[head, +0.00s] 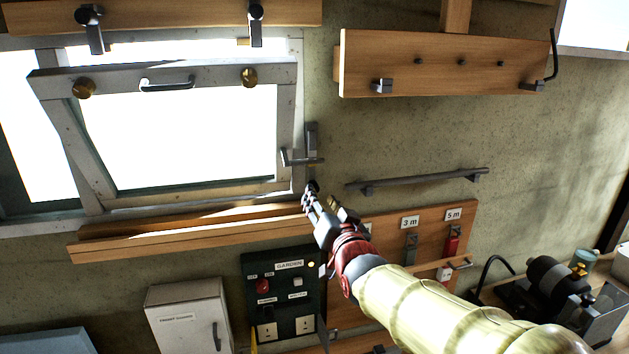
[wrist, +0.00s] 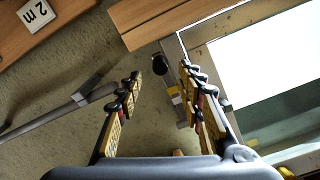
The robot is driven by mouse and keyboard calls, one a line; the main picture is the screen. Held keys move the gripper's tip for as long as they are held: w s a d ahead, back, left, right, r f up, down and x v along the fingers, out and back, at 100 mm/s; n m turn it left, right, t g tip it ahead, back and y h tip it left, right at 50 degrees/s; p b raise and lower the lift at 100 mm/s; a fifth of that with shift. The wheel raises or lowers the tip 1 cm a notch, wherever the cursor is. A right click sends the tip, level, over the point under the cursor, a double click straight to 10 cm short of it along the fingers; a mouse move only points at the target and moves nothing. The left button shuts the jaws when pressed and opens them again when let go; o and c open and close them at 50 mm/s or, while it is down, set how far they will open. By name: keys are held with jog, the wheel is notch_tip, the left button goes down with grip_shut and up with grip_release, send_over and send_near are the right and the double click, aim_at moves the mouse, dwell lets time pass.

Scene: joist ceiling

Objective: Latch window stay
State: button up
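The window sash (head: 180,75) is tilted in its frame, with a light handle (head: 167,85) and two brass knobs on its top rail. A grey metal stay (head: 303,158), with an upright part and a short sideways arm, sits at the frame's right side. My gripper (head: 309,197) is just below it. In the wrist view my gripper (wrist: 162,80) is open and empty, fingers spread on both sides. A metal fitting (wrist: 175,98), seemingly the stay, and a dark round end show beyond and between the fingertips. Whether anything touches is unclear.
A grey rail (head: 420,179) runs on the wall right of my gripper. A wooden ledge (head: 180,233) lies below the window, and a wooden peg board (head: 440,65) hangs upper right. A dark switch panel (head: 285,290) and a white cabinet (head: 190,318) are below.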

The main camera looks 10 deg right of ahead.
jog(key=shift+w, duration=3.85)
jog(key=shift+c, duration=1.2)
jog(key=shift+a, duration=0.1)
jog(key=c, duration=0.7)
grip_shut()
